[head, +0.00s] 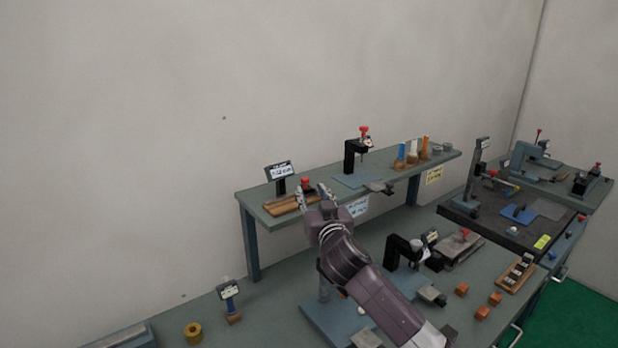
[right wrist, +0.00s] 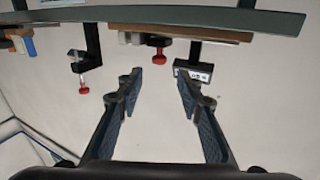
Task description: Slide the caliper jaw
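The caliper appears to be the long wooden piece (head: 285,207) with a red knob (head: 305,181) at the left end of the raised shelf. In the right wrist view, which looks upside down, the wooden piece (right wrist: 205,32) lies along the shelf edge and a grey part with the red knob (right wrist: 155,58) sits on it. My right gripper (head: 313,192) is in front of the caliper and hides part of it. Its fingers (right wrist: 158,82) are spread and empty, and the knob shows between and beyond them. Contact is not visible. My left gripper is out of view.
A small display on a stand (head: 280,172) is beside the caliper. A black bracket with a red knob (head: 355,152) stands further right on the shelf (head: 330,190).

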